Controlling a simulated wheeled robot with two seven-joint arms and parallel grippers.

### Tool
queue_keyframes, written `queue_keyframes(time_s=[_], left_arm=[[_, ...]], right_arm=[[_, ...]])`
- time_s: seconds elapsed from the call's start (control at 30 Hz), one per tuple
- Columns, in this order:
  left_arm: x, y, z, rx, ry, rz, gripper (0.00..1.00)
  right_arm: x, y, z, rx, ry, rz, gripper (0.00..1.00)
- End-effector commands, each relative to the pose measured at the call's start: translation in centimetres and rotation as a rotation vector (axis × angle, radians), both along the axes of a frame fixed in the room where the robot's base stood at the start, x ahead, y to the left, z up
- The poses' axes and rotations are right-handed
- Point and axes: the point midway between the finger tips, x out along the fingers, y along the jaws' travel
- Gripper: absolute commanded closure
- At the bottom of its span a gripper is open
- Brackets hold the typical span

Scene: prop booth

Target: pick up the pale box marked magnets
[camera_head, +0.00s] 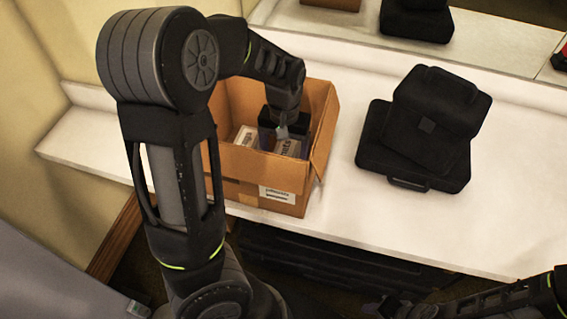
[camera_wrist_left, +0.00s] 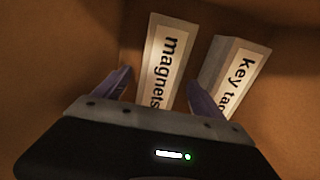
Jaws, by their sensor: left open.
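The pale box marked magnets (camera_wrist_left: 162,65) lies inside an open cardboard carton, its label facing up at the wrist camera. In the wrist view my left gripper (camera_wrist_left: 163,92) is open, one finger to each side of the magnets box's near end. A second pale box, marked key tags (camera_wrist_left: 232,72), lies to its right, close to the right finger; its label is partly cut off. In the head view my left gripper (camera_head: 283,135) reaches down into the carton (camera_head: 240,163), partly hiding the pale boxes. My right gripper (camera_head: 390,306) is dark and low at the bottom edge.
The carton stands on a white counter (camera_head: 350,215), its walls close around my left gripper. A black case with a lifted upper part (camera_head: 425,130) stands to the right. A mirror (camera_head: 490,45) runs along the back. The counter's front right is clear.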

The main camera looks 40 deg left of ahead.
Motion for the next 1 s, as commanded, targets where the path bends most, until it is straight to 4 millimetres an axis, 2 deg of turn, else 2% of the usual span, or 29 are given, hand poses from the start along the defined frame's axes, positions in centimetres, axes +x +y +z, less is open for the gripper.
queue_keyframes(time_s=[0.03, 0.17, 0.77, 1.0], left_arm=[[-0.1, 0.0, -0.8, 0.001, 0.003, 0.0, 0.2], [0.0, 0.0, -1.8, -0.001, 0.001, 0.0, 0.2], [0.0, 0.0, -1.9, -0.002, -0.002, -0.001, 0.2], [0.0, 0.0, -1.9, -0.002, -0.002, -0.001, 0.4]], right_arm=[[0.0, 0.0, -0.1, 0.0, 0.0, 0.0, 0.64], [0.0, 0.0, -0.1, 0.0, 0.0, 0.0, 0.64], [0.0, 0.0, -0.1, 0.0, 0.0, 0.0, 0.64], [0.0, 0.0, -0.1, 0.0, 0.0, 0.0, 0.64]])
